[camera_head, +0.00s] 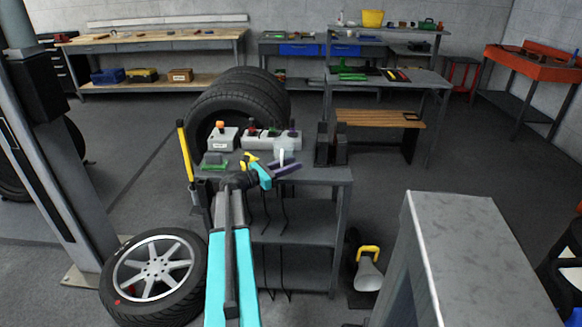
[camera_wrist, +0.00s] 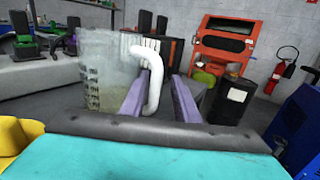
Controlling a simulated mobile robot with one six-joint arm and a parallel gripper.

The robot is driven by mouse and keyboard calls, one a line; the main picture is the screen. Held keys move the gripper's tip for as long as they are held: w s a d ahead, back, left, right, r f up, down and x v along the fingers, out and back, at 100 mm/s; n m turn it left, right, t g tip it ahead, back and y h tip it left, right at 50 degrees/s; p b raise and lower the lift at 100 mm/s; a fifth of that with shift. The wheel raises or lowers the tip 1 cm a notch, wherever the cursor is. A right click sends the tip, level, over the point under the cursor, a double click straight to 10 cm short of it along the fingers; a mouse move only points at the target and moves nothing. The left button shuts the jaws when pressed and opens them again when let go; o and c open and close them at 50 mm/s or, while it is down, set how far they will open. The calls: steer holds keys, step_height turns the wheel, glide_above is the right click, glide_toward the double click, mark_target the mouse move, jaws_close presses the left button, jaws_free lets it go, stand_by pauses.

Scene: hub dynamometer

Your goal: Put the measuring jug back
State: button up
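The measuring jug is a translucent, upright container with a white handle. In the head view the jug (camera_head: 289,145) is at the front of the grey workbench, partly behind my gripper. In the wrist view the jug (camera_wrist: 100,75) is close, left of centre, with dark scale marks on its wall. Its white handle (camera_wrist: 153,75) curves down between my two purple fingers, nearest the left one. My gripper (camera_wrist: 166,82) is open, with a gap visible between handle and right finger. In the head view my gripper (camera_head: 288,167) is just in front of the jug. Whether the jug touches the bench is hidden.
The grey workbench (camera_head: 318,174) holds a grey box with an orange knob (camera_head: 222,137), more small control boxes (camera_head: 256,137), two dark upright blocks (camera_head: 329,145) and a green item (camera_head: 214,161). Tyres (camera_head: 240,105) stand behind. A grey cabinet (camera_head: 465,235) is at right.

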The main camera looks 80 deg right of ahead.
steer(key=b+v, duration=0.1)
steer(key=v, duration=1.1)
steer(key=shift+s, duration=0.1)
stand_by(0.4)
